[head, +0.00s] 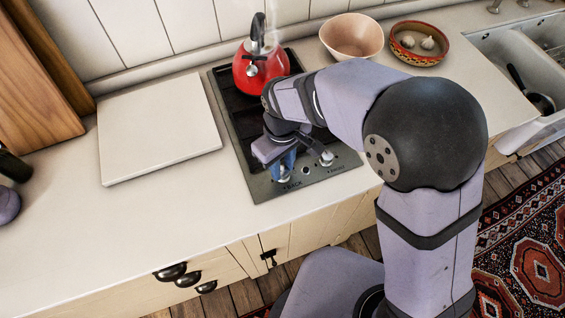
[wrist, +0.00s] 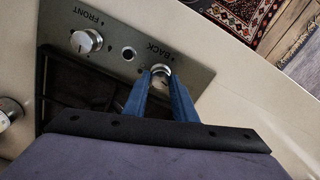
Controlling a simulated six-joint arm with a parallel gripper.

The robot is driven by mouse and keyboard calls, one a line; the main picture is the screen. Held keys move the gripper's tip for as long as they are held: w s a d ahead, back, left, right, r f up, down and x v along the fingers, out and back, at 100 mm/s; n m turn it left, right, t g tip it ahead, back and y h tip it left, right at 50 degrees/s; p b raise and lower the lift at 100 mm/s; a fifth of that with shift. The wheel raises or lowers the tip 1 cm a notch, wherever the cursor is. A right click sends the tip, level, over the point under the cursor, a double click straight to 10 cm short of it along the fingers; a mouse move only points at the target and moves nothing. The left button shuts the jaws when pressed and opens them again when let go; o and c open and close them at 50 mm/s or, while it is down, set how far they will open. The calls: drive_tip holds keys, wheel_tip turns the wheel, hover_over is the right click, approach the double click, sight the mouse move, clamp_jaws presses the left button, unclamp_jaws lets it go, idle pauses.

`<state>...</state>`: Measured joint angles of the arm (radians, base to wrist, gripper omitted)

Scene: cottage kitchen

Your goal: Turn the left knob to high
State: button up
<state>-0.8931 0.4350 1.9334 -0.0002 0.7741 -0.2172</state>
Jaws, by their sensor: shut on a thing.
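The left knob (head: 283,179) is a silver knob on the front panel of the black hob (head: 262,188), marked BACK. In the wrist view the panel is upside down and the knob (wrist: 160,69) is on the right. My gripper (head: 286,168) reaches down over it. In the wrist view its blue fingers (wrist: 161,80) are shut on the knob, one on each side. The fingers partly hide it, and I cannot read its setting. The right knob (head: 326,158), marked FRONT, stands free; it also shows in the wrist view (wrist: 86,41).
A red kettle (head: 257,72) stands on the back of the hob, close behind my arm. A pale board (head: 158,135) lies left of the hob. A pink bowl (head: 352,38) and a patterned bowl with garlic (head: 405,55) are at the back right.

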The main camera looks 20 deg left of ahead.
sight(282, 170)
drive_tip(key=shift+a+r+n, duration=0.1)
drive_tip(key=shift+n, duration=1.6)
drive_tip(key=o, duration=0.8)
drive_tip(key=shift+c, duration=0.2)
drive_tip(key=shift+r+b, duration=0.6)
drive_tip(key=shift+r, duration=3.05)
